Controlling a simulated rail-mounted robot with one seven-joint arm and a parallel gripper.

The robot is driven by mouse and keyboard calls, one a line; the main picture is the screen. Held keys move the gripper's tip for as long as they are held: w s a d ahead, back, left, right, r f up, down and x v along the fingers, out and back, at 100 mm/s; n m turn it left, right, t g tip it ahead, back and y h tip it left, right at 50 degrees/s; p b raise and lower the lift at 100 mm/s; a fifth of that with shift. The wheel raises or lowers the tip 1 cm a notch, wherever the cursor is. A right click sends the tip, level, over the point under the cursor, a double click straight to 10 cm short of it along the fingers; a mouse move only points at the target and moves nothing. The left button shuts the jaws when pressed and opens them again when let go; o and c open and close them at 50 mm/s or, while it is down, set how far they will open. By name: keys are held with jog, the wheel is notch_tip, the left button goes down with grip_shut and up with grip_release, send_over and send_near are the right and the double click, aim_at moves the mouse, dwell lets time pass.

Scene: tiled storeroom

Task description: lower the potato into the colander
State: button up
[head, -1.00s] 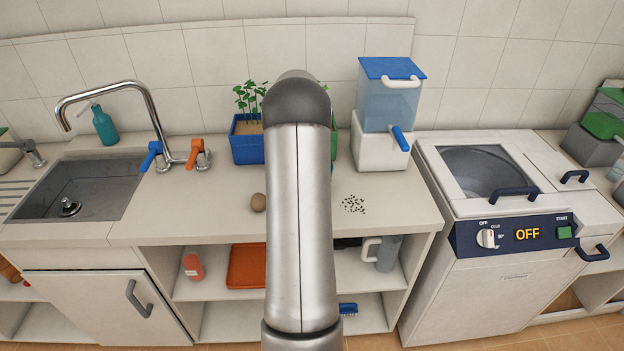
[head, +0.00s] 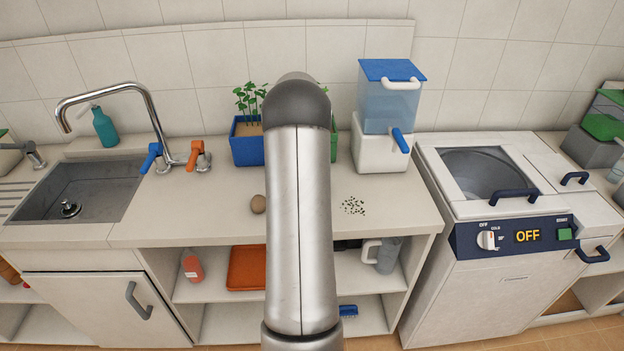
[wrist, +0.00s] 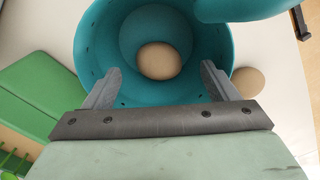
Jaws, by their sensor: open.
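A teal colander (wrist: 88,50) with small holes fills the upper middle of the wrist view. A round brown potato (wrist: 158,60) lies inside it, against the teal inner surface. My gripper (wrist: 161,70) is open over the colander, with its two grey fingers spread apart on either side, clear of the potato. A second brown, potato-like thing (wrist: 247,82) is on the counter just outside the colander's right side.
A green flat-topped thing (wrist: 35,92) is left of the colander. The counter (head: 395,215) holds a blue planter (head: 246,150), a water dispenser (head: 385,115) and scattered dark specks (head: 353,205). A sink (head: 75,190) is left; a machine reading OFF (head: 515,250) is right.

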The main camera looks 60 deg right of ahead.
jog(key=shift+r, duration=0.1)
notch_tip(320, 180, up, 17)
jog(key=b, duration=0.1)
jog(key=shift+r, duration=0.15)
